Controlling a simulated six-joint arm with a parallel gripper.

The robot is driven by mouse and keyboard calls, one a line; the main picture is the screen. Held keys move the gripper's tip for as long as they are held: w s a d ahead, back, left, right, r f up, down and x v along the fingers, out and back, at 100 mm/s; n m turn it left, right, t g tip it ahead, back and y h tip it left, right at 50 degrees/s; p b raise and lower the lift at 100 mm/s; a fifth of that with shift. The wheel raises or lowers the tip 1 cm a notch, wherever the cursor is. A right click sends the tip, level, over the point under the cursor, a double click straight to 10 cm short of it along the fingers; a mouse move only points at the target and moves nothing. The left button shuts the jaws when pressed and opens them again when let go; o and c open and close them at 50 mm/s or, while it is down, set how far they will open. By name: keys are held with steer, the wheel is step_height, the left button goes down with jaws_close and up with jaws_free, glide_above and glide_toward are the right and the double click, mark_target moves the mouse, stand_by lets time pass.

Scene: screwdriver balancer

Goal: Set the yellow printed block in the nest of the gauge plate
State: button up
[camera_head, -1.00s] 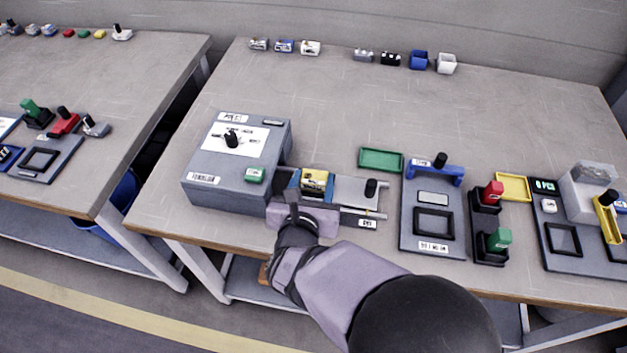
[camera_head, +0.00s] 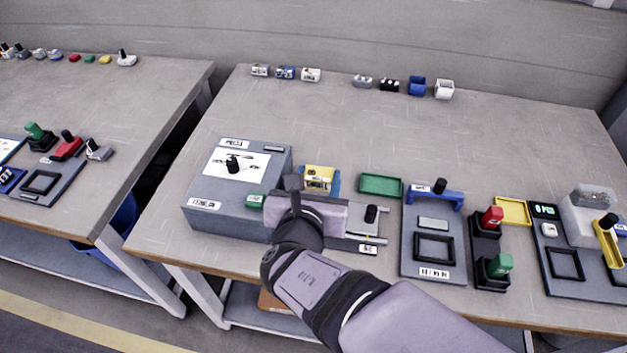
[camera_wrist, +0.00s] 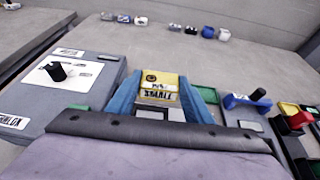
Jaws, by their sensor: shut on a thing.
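The yellow printed block (camera_head: 319,176) has dark print on a white label. My gripper (camera_head: 318,181) is shut on it, above the slide fixture beside the press box. In the wrist view the yellow block (camera_wrist: 159,86) sits between the two blue fingers of my gripper (camera_wrist: 160,98). A grey plate (camera_head: 408,225) to the right bears a blue bridge piece (camera_head: 434,194) and an empty black square frame (camera_head: 434,247), its nest. A second grey plate (camera_head: 590,276) at far right also has an empty black frame (camera_head: 565,264); the labels are too small to tell which is the gauge plate.
The grey press box (camera_head: 230,215) stands left of my gripper. A black-knobbed slide fixture (camera_head: 370,222) is beneath and right. A green tray (camera_head: 380,186) and a yellow tray (camera_head: 512,211) lie behind. Red (camera_head: 492,216) and green (camera_head: 499,264) handled stamps stand between the plates.

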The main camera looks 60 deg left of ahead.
steer(key=w+d+r+m+t+h+b, duration=0.1)
steer(key=w+d+r+m+h+b, duration=0.1)
steer(key=w+d, duration=0.35)
steer(key=w+d+r+m+t+h+b, duration=0.1)
steer(key=w+d+r+b, duration=0.15)
steer(key=w, duration=0.65)
steer(key=w+d+r+m+t+h+b, duration=0.1)
steer(key=w+d+r+m+h+b, duration=0.2)
steer(key=w+d, duration=0.65)
steer(key=n+g+y+b, duration=0.2)
steer(key=n+y+b, duration=0.1)
steer(key=n+y, duration=0.2)
glide_above(433, 257)
step_height(433, 257, down, 11)
steer(key=shift+f, duration=0.2)
step_height(433, 257, down, 6)
steer(key=b, duration=0.6)
steer(key=shift+f, duration=0.15)
